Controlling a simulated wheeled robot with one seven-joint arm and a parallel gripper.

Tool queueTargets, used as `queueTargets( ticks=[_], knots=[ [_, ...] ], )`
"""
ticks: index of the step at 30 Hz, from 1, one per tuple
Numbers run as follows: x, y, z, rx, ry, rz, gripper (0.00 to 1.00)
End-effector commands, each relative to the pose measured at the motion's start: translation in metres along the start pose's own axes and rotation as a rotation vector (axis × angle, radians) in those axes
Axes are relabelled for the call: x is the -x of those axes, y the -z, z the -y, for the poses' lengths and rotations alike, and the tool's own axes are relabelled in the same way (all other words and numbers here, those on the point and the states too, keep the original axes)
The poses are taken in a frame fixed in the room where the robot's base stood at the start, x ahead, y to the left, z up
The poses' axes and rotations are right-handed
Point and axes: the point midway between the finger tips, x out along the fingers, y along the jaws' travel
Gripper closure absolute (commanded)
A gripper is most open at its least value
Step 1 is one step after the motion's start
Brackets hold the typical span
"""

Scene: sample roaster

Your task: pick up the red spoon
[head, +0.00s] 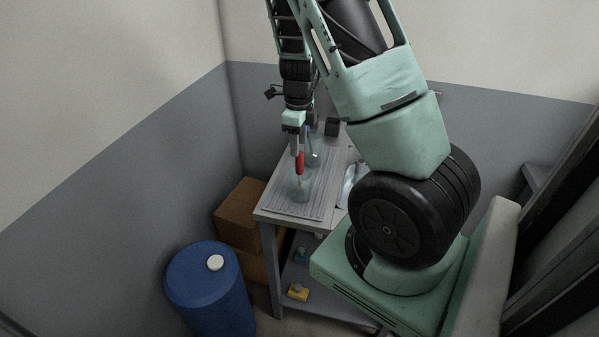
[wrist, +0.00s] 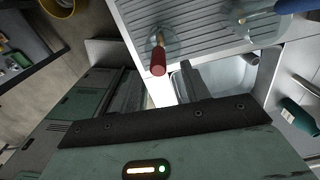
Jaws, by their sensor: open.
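The red spoon (head: 299,162) stands in a clear glass vessel (head: 300,190) on the grey ribbed table, its red handle pointing up. In the wrist view, the red handle (wrist: 158,62) points toward me, with the glass (wrist: 165,40) around its lower part. My gripper (head: 297,152) is right at the top of the handle. In the wrist view, its two fingers (wrist: 158,80) are spread with the handle end between or just ahead of them. I cannot tell whether either finger touches it.
A second glass vessel (head: 314,152) stands behind, with a blue item (wrist: 295,6) by it in the wrist view. A pale basin (wrist: 232,72) lies to the right. A blue barrel (head: 208,290) and brown boxes (head: 242,210) stand left of the table (head: 265,215).

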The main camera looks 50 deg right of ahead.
Motion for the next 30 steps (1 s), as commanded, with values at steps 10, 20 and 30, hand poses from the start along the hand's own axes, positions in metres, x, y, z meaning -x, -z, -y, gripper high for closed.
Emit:
queueTargets(
  ticks=[10, 20, 30],
  knots=[
    [-0.03, 0.003, -0.002, -0.002, -0.004, -0.002, 0.54],
    [-0.068, 0.005, -0.004, 0.0, -0.002, -0.001, 0.54],
    [-0.069, 0.004, -0.004, 0.001, 0.0, 0.0, 0.87]
  ],
)
